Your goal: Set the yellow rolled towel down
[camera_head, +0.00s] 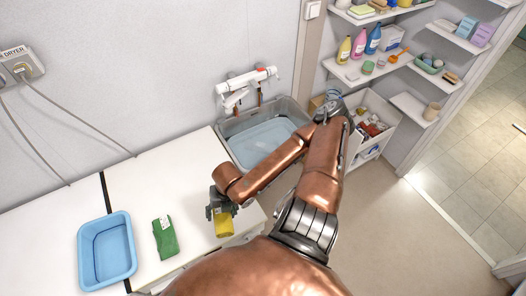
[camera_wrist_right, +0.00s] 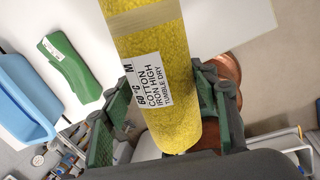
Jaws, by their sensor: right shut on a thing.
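The yellow rolled towel (camera_head: 223,225) is in my right gripper (camera_head: 221,207), over the right end of the white counter in the head view. In the right wrist view the towel (camera_wrist_right: 160,75) stands large between the two green-padded fingers of the gripper (camera_wrist_right: 165,120), with a white care label facing the camera. The gripper is shut on it. I cannot tell whether the towel's far end touches the counter. My left gripper is not in view.
A blue tub (camera_head: 107,250) and a green folded cloth (camera_head: 165,238) lie on the white counter (camera_head: 150,180) to the left. A grey sink (camera_head: 228,128) with a blue basin (camera_head: 262,138) stands behind. Shelves (camera_head: 370,62) with bottles are at right. Counter around the towel is clear.

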